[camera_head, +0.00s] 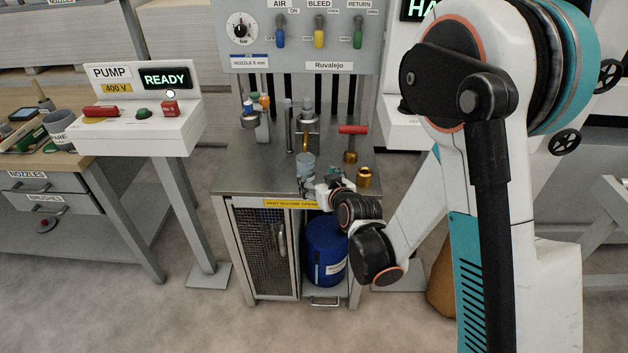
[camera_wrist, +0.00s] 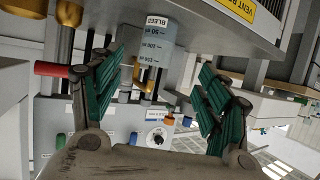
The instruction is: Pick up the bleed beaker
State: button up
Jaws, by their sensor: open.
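The bleed beaker (camera_head: 306,161), a clear cup, stands on the steel bench top (camera_head: 240,170) under the brass bleed pipe. In the wrist view, which is upside down, the beaker (camera_wrist: 156,42) shows its BLEED label and graduation marks. My gripper (camera_head: 313,186) is at the bench's front edge, just in front of the beaker. In the wrist view my gripper (camera_wrist: 160,68) is open, with one green-padded finger on each side of the beaker in the picture. I see no contact; whether the beaker is fully between the fingers in depth, I cannot tell.
A brass fitting (camera_head: 363,177) and a red-handled valve (camera_head: 352,142) stand right of the beaker. A blue drum (camera_head: 326,250) sits below the bench. The bench's left front is clear.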

aim_at(309, 171)
jog(key=x, duration=0.7)
jog(key=shift+w+a+f+p, duration=0.15)
jog(key=shift+f+p, duration=0.25)
jog(key=x, duration=0.1)
jog(key=b+x, duration=0.1)
jog(key=x, duration=0.1)
jog(key=b+x, duration=0.1)
jog(key=x, duration=0.1)
jog(key=shift+w+d, duration=0.15)
jog(key=shift+d, duration=0.1)
jog(key=shift+w+a+f+b, duration=0.15)
jog(key=shift+w+a+b, duration=0.05)
jog(key=shift+w+b, duration=0.2)
jog(key=c, duration=1.3)
jog(key=shift+w, duration=0.1)
